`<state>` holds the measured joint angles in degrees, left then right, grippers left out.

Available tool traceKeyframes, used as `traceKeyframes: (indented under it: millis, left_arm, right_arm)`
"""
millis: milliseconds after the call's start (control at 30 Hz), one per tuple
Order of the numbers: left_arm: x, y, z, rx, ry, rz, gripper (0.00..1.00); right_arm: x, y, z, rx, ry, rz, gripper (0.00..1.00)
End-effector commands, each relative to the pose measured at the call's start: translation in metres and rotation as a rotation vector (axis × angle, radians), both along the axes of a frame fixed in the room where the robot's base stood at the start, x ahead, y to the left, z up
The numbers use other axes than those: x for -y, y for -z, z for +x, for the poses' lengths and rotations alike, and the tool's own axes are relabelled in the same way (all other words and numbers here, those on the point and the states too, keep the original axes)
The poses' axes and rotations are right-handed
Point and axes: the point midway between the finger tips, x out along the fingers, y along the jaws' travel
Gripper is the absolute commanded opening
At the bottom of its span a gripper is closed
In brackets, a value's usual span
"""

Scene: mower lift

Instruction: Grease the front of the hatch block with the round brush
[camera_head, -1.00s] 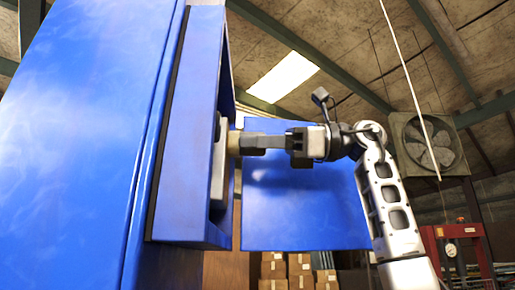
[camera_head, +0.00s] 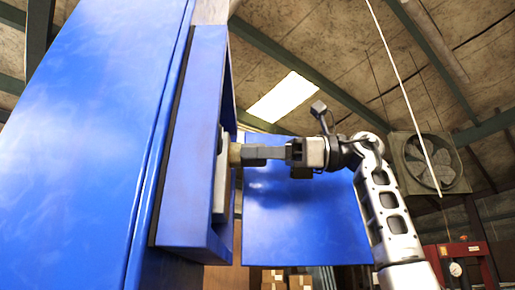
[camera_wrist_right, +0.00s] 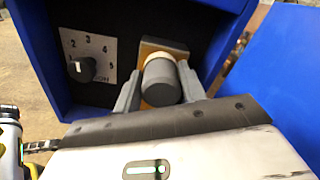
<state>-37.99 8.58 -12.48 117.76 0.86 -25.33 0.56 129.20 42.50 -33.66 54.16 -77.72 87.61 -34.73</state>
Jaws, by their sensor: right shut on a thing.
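The round brush (camera_wrist_right: 161,84) has a grey cylindrical body and a pale cream head. My right gripper (camera_wrist_right: 160,90) is shut on it, with one finger on each side. In the head view my right gripper (camera_head: 262,153) reaches left into the blue hatch opening, and the pale brush head (camera_head: 235,154) shows at its tips. The brush head is at the front of the hatch block (camera_head: 221,176), a grey piece inside the opening; it appears to touch. In the wrist view the block (camera_wrist_right: 178,46) shows a tan face behind the brush. My left gripper is not in view.
A numbered dial with a black knob (camera_wrist_right: 81,69) sits left of the brush inside the opening. The blue frame (camera_head: 190,140) surrounds it closely. An open blue door panel (camera_head: 300,215) stands behind my arm. A fan (camera_head: 430,163) and a red press (camera_head: 457,252) are farther back.

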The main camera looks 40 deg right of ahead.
Motion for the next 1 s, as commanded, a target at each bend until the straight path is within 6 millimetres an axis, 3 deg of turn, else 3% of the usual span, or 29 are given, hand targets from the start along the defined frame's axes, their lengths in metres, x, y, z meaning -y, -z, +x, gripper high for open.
traceKeyframes:
  millis: [1000]
  left_arm:
    - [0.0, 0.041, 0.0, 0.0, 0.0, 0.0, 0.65]
  right_arm:
    - [-0.001, 0.063, 0.002, -0.001, 0.0, 0.0, 0.22]
